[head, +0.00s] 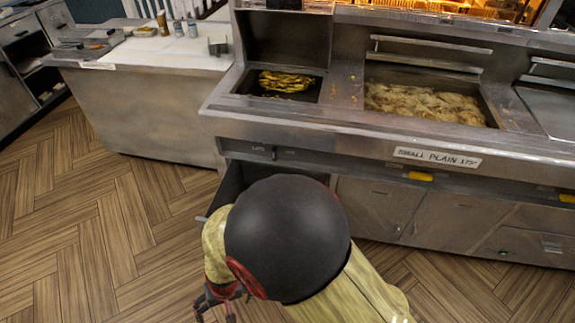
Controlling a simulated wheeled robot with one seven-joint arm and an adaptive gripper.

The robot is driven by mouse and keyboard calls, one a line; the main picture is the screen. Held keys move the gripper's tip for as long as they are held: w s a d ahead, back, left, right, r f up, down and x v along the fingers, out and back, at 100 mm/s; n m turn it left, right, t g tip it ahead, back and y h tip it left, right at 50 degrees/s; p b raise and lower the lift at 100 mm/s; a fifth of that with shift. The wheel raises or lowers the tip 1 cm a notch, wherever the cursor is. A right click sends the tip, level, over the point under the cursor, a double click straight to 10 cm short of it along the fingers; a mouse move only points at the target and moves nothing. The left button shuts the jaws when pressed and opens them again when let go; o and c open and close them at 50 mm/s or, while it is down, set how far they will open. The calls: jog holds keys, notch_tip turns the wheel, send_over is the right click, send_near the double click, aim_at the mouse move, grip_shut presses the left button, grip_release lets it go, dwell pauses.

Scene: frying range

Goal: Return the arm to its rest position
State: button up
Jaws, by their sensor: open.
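My arm is folded low in front of the frying range (300,128), in the lower middle of the head view. Its large dark rounded joint hides part of the range's lower front. My gripper (215,313) is at the bottom edge of the view, left of that joint, small and partly cut off. Its fingers point down and stand apart over the wooden floor. I see nothing between them.
A cabinet door or drawer (232,184) under the range's left end appears open, close to my arm. A steel counter (150,115) with bottles stands at left. Fryer wells (425,104) hold food. The wooden floor (90,220) is clear at left.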

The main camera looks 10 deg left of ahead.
jog(key=w+d+r+m+t+h, duration=0.1)
jog(key=w+d+r+m+t, duration=0.1)
jog(key=d+r, duration=1.7)
jog(key=w+d+r+m+t+p, duration=0.1)
jog(key=d+r+m+t, duration=0.3)
jog(key=d+r, duration=1.6)
jog(key=w+d, duration=0.1)
jog(key=d, duration=0.1)
jog(key=shift+d+r+h+p, duration=0.2)
jog(key=shift+d+h+p, duration=0.1)
jog(key=shift+d+h, duration=0.1)
jog(key=shift+a, duration=0.1)
jog(key=shift+c, duration=0.4)
